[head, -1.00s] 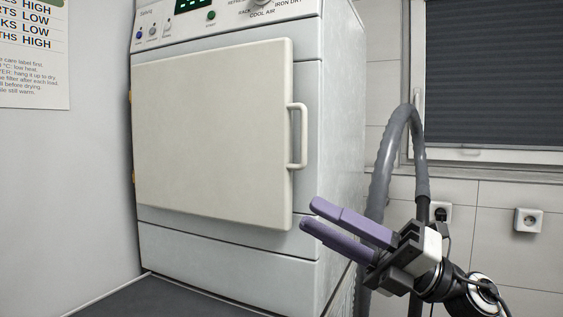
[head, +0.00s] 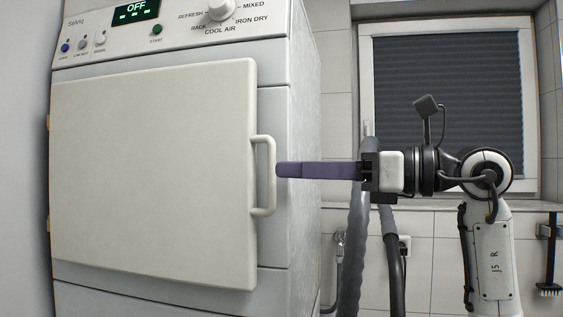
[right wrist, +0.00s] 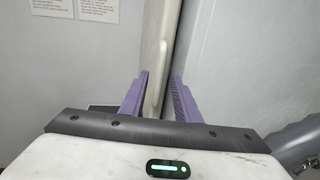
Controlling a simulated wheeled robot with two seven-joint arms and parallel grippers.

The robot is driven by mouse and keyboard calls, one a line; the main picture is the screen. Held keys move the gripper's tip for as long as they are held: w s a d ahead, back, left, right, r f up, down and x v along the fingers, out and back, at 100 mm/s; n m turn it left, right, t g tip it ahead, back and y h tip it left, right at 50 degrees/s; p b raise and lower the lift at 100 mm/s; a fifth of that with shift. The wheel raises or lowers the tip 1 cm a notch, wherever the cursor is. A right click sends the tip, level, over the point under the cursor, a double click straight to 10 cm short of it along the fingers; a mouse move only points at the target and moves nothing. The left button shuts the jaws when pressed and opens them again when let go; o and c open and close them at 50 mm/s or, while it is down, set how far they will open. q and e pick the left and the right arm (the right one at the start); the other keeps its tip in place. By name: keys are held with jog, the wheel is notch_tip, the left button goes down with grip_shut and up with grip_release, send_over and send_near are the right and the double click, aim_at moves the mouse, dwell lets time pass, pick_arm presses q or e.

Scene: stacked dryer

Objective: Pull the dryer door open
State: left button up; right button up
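The dryer door (head: 150,170) is a cream slab on the front of the white dryer, with hinges on its left edge. It looks shut. Its upright bar handle (head: 271,176) is on the right edge. My right gripper (head: 278,169) comes level from the right, its purple fingertips right beside the handle; I cannot tell whether they touch it. In the right wrist view its fingers (right wrist: 158,92) are apart, with a pale upright edge ahead between them, and nothing is clamped. My left gripper is out of view.
The control panel (head: 150,22) with knob and display is above the door. A grey hose (head: 354,255) hangs behind my right arm. A window with a dark blind (head: 440,95) is at the back right. A wall is close on the left.

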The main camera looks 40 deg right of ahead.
jog(key=x, duration=0.3)
jog(key=shift+w+a, duration=0.15)
jog(key=shift+w, duration=0.05)
grip_shut()
